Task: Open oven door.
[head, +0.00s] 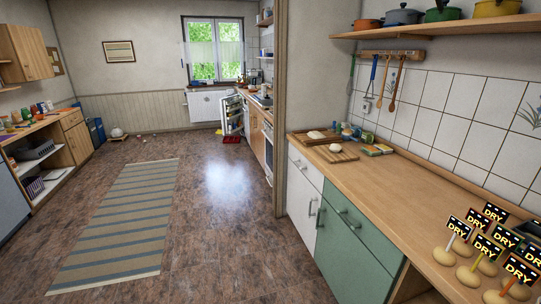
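Neither of my grippers shows in the head view. Along the far right counter, just past the wall edge, a narrow light appliance front (268,152) shows at a steep angle. It may be the oven, but it is too small and too oblique to be sure, and I cannot tell the state of its door. Farther back, a small white appliance, apparently a fridge (232,114), stands with its door open near the window wall.
A striped rug (122,222) lies on the open brown floor. A wooden counter (385,194) with white and green cabinets (344,246) runs along the right. A wall edge (279,120) partly hides the far counter. Shelves (40,172) line the left. A red item (232,139) lies by the fridge.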

